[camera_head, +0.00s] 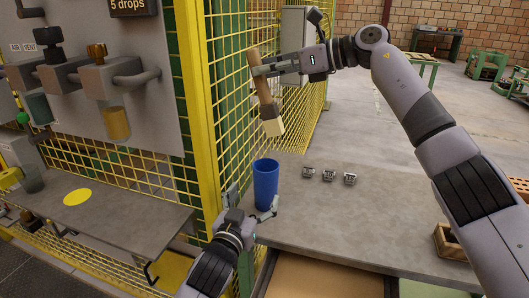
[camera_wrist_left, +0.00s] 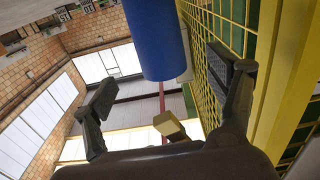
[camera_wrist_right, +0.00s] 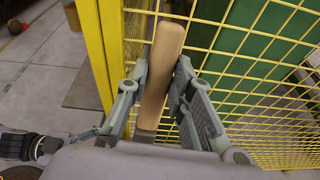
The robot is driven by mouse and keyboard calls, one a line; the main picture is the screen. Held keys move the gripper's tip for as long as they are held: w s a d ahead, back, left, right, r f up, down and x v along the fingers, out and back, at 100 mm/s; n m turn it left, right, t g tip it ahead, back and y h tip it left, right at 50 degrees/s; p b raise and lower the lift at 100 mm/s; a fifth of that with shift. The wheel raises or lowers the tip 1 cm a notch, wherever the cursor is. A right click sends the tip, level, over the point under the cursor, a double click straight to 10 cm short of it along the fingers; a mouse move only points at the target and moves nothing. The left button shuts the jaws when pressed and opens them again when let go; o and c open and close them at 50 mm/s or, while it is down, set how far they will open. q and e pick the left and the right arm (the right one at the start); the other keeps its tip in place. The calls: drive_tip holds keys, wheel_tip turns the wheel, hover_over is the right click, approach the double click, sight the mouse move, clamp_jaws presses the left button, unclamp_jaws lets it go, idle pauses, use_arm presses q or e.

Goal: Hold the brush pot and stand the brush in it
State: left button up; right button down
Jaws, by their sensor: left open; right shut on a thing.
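The blue brush pot (camera_head: 266,182) stands upright on the grey worktop near its left end. It also shows large in the left wrist view (camera_wrist_left: 158,40), ahead of the open fingers. My left gripper (camera_head: 252,204) is open, low on the near side of the pot; whether it touches the pot is unclear. My right gripper (camera_head: 262,70) is shut on the wooden handle of the brush (camera_head: 266,98), above the pot. The brush hangs slightly tilted, its pale bristles down and clear of the pot. The handle fills the gap between the fingers in the right wrist view (camera_wrist_right: 160,75).
The worktop (camera_head: 340,215) carries several small metal parts (camera_head: 329,174) right of the pot and a wooden box (camera_head: 452,241) at the right. A yellow mesh fence (camera_head: 232,100) stands close on the left. The worktop's middle is clear.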

sight(269, 170)
use_arm(q)
drive_tip(key=x, duration=0.9)
drive_tip(key=shift+w+d, duration=0.1)
drive_tip(key=shift+w, duration=0.25)
drive_tip(key=shift+c, duration=0.5)
drive_tip(key=c, duration=1.2)
use_arm(e)
drive_tip(key=shift+f, duration=4.85)
drive_tip(key=c, duration=1.3)
unclamp_jaws()
